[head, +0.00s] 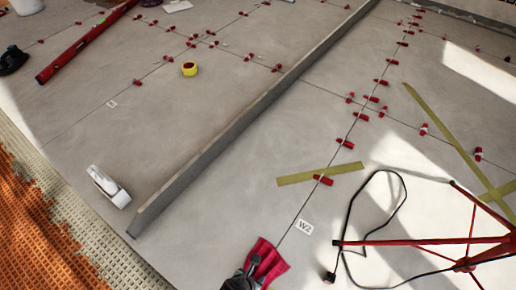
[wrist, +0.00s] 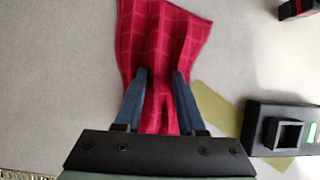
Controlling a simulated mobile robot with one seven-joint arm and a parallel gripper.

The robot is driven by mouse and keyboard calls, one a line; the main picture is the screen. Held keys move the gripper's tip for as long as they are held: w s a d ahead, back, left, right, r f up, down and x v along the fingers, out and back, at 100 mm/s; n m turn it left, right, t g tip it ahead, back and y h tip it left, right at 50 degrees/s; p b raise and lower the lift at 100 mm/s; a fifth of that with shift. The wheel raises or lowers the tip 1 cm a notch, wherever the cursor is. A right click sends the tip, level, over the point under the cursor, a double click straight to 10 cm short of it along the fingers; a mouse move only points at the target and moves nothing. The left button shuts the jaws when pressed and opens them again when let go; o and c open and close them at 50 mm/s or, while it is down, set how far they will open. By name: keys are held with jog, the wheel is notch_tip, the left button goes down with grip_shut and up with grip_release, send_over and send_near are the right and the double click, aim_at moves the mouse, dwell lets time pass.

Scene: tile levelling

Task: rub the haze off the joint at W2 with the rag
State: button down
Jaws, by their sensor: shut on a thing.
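The crimson checked rag (head: 268,262) is at the bottom of the head view, and it fills the upper middle of the wrist view (wrist: 165,40). My gripper (head: 254,266) is shut on it; in the wrist view the two blue fingers (wrist: 162,78) pinch its gathered part and the rest fans out beyond. The white W2 label (head: 304,227) lies on the grey tiles, up and right of the rag. The thin dark joint (head: 300,212) runs beside the label, and its near end meets the rag. I cannot tell whether the rag presses on the tile. No haze is clearly distinguishable.
A red stand (head: 465,240) and looping black cable (head: 350,210) are at right. Olive tape (head: 300,178) and a red clip (head: 323,180) cross the joint. A long grey bar (head: 240,122) lies left. In the wrist view, a black device (wrist: 285,150) sits right.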

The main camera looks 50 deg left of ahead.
jog(key=shift+s+d+r+p, duration=0.1)
jog(key=shift+s+d+p, duration=0.2)
jog(key=shift+s+p, duration=0.7)
jog(key=shift+s+d+f+p, duration=0.1)
jog(key=shift+s+d+p, duration=0.3)
jog(key=shift+s, duration=1.25)
jog(key=shift+s+d+r+p, duration=0.1)
jog(key=shift+s+d+p, duration=0.15)
jog(key=shift+s+p, duration=0.75)
jog(key=shift+s+d+f, duration=0.1)
jog(key=shift+s+d, duration=0.1)
jog(key=shift+s, duration=0.6)
jog(key=shift+s+d+f, duration=0.1)
jog(key=shift+s+d, duration=0.1)
jog(key=shift+s, duration=0.55)
notch_tip(320, 180, up, 4)
jog(key=p, duration=0.4)
jog(key=shift+r+p, duration=0.25)
jog(key=shift+p, duration=0.05)
jog(key=r+p, duration=0.3)
jog(key=shift+w+r+p, duration=0.2)
jog(key=shift+r+p, duration=0.1)
jog(key=shift+f, duration=0.1)
notch_tip(320, 180, down, 4)
jog(key=b, duration=0.5)
jog(key=shift+f, duration=0.25)
